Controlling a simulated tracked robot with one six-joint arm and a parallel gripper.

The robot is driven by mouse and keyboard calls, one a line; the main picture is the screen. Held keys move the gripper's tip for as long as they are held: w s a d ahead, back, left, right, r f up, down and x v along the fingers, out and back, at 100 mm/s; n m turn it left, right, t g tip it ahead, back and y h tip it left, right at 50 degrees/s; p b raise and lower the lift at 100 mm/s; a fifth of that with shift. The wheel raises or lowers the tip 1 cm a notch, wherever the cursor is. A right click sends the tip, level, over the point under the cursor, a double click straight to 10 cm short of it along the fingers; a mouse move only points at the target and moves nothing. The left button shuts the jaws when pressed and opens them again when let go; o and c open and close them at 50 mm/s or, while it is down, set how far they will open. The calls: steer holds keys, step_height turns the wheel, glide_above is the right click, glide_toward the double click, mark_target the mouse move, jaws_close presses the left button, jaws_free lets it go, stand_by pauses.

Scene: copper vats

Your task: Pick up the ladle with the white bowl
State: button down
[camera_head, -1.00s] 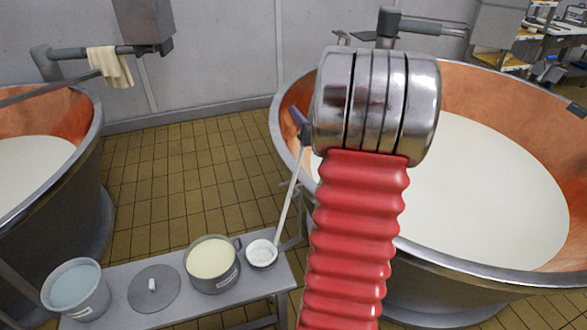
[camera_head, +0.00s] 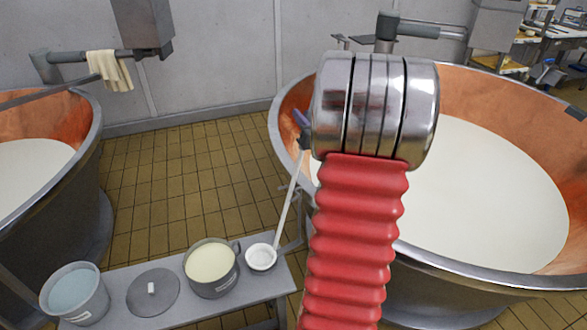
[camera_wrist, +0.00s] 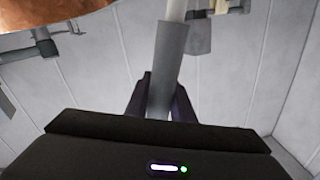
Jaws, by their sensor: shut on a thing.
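The ladle has a white bowl (camera_head: 261,257) at the right end of the grey bench and a long pale handle (camera_head: 286,212) that leans up to the right beside the vat. My gripper (camera_head: 303,130) is at the top of the handle, mostly hidden behind my arm in the head view. In the wrist view my gripper (camera_wrist: 158,105) is shut on the grey grip of the ladle handle (camera_wrist: 167,62), which runs up between its two dark fingers. The wrist view does not show the bowl. I cannot tell whether the bowl touches the bench.
The bench (camera_head: 245,292) also holds a pot of pale yellow liquid (camera_head: 212,268), a grey lid (camera_head: 153,292) and a bucket of bluish liquid (camera_head: 75,292). A large copper vat (camera_head: 480,85) of white liquid stands close on the right, another vat (camera_head: 85,118) at the left. Tiled floor lies between them.

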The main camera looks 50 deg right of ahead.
step_height(320, 180, up, 28)
stand_by(0.7)
steer(key=shift+r, duration=0.1)
stand_by(0.4)
step_height(320, 180, up, 7)
stand_by(1.0)
steer(key=shift+a, duration=0.1)
